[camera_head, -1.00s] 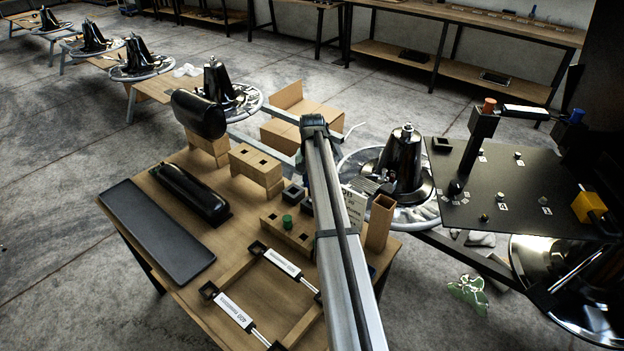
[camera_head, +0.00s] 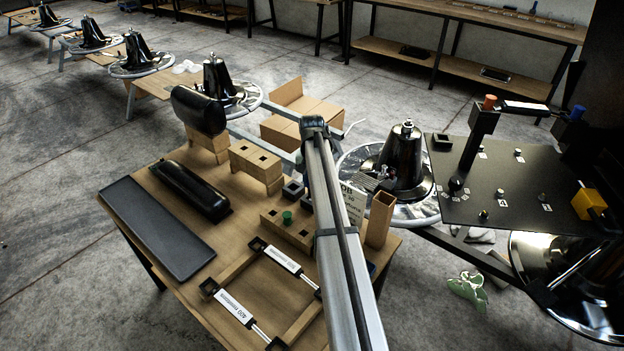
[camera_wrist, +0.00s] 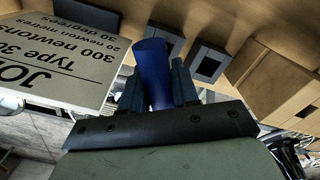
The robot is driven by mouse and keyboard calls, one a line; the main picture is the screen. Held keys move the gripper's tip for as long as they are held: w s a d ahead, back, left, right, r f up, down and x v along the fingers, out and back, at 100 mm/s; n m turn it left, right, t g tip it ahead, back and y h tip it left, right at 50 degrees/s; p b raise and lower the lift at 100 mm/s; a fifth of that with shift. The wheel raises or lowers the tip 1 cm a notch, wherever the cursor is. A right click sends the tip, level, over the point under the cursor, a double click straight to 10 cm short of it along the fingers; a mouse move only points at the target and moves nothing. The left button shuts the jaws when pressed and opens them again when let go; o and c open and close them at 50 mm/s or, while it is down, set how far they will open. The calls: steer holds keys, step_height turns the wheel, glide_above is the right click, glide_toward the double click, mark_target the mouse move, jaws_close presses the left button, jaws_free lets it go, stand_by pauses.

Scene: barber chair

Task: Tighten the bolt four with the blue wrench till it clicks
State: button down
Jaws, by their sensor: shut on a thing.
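My gripper (camera_wrist: 156,88) is shut on a dark blue upright handle in the wrist view, which I take for the blue wrench (camera_wrist: 153,62). The wrench's far end is hidden. In the head view my own arm hides the gripper. Several bolts, one of them here (camera_head: 519,152), stand on a black plate (camera_head: 462,210) at the right, beside small white labels. The labels are too small to read, so I cannot tell which is bolt four.
A printed sign (camera_wrist: 72,52) is close left of the gripper. A wooden box (camera_head: 379,220) stands near the table's right edge. A black post (camera_head: 475,140) and yellow block (camera_head: 588,205) rise on the plate.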

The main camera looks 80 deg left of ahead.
steer(key=c, duration=0.8)
jaws_free()
step_height(320, 180, up, 14)
steer(key=shift+f, duration=0.1)
